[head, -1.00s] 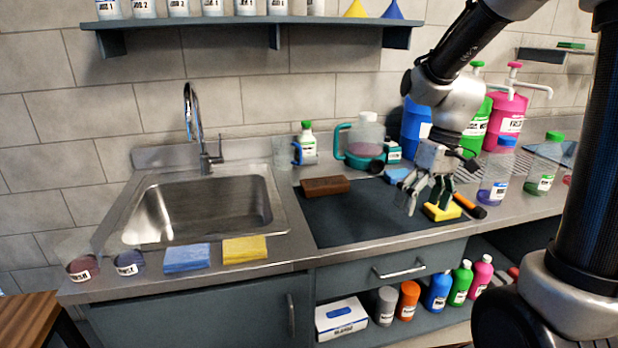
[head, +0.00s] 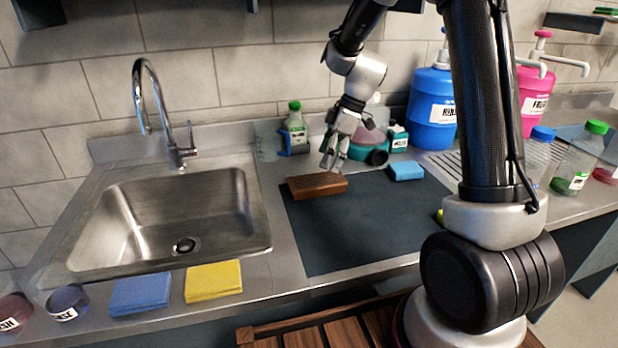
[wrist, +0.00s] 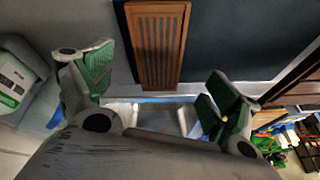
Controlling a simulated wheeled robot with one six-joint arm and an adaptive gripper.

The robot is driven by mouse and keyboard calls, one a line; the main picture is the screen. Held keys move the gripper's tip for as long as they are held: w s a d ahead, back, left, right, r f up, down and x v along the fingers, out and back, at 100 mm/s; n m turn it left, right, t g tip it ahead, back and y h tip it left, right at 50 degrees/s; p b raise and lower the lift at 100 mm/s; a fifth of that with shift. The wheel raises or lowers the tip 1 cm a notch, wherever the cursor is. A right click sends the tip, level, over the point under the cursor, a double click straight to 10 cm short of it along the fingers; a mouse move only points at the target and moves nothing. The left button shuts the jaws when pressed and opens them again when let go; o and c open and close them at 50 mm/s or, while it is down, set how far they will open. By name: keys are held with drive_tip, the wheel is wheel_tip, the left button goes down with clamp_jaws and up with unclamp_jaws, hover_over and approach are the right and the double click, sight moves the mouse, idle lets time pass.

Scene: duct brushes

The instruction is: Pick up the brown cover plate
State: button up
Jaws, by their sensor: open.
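The brown cover plate (head: 317,186) lies flat on the dark mat, near its back left corner, in the head view. In the wrist view the plate (wrist: 157,42) shows a slotted, grooved face and lies beyond the space between the fingers. My gripper (head: 334,160) hangs just above and behind the right part of the plate. It is open and empty, with green finger pads (wrist: 155,88) spread wide on either side. I see no contact between the fingers and the plate.
The sink (head: 170,215) lies left of the dark mat (head: 370,225). A blue sponge (head: 406,171) sits at the mat's back right. A green-capped bottle (head: 295,128) and a teal jug (head: 368,146) stand behind. The mat's middle is clear.

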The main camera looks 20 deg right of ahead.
sight(317, 180)
drive_tip(key=shift+w+a+r+n, duration=0.1)
drive_tip(key=shift+w+a+n, duration=0.05)
drive_tip(key=shift+w+n, duration=0.35)
drive_tip(key=shift+a+n, duration=0.1)
drive_tip(key=shift+n, duration=0.9)
drive_tip(key=x, duration=0.5)
drive_tip(key=s+x, duration=0.1)
drive_tip(key=x, duration=0.2)
drive_tip(key=shift+c, duration=0.3)
drive_tip(key=shift+r, duration=0.1)
drive_tip(key=c, duration=1.2)
